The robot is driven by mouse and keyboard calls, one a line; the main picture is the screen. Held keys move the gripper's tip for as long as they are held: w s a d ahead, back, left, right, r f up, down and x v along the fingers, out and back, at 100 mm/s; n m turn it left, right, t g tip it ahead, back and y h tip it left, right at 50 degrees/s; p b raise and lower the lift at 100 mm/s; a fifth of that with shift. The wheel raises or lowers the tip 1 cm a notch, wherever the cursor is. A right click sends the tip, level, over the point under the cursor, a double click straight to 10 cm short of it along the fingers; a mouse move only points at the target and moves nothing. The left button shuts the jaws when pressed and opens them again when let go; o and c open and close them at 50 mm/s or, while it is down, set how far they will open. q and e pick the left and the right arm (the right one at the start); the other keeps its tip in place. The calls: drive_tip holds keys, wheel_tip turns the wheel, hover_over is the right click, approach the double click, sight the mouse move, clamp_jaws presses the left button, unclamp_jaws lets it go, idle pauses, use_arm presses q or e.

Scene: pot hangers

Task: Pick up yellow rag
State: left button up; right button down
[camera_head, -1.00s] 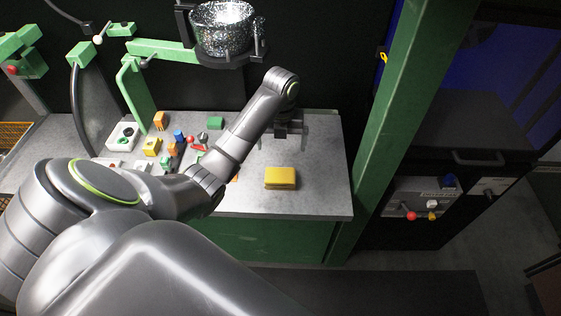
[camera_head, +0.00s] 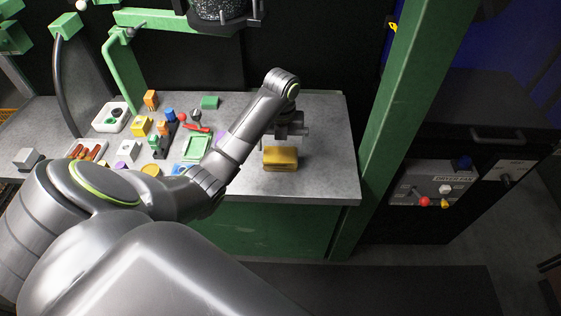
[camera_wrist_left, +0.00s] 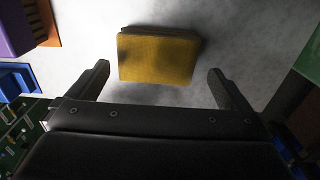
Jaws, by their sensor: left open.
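The yellow rag (camera_head: 281,157) is a folded, block-like piece lying on the grey table near its right end. It also shows in the left wrist view (camera_wrist_left: 157,59), just ahead of the fingers and roughly centred between them. My left gripper (camera_head: 291,131) is above and just behind the rag in the head view. In the left wrist view its two fingers (camera_wrist_left: 160,82) are spread wide with nothing between them. A soft shadow falls over the rag. My right gripper is not in these views.
Several small parts and trays, such as a green tray (camera_head: 196,147) and a yellow block (camera_head: 141,126), lie left of my arm on the grey table (camera_head: 325,185). A green post (camera_head: 375,130) stands at the table's right edge.

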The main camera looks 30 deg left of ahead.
sight(281, 153)
use_arm(q)
drive_tip(key=shift+s+a+f+p, duration=0.1)
drive_tip(key=shift+f+p, duration=0.35)
drive_tip(key=shift+f, duration=2.35)
drive_tip(key=c, duration=0.7)
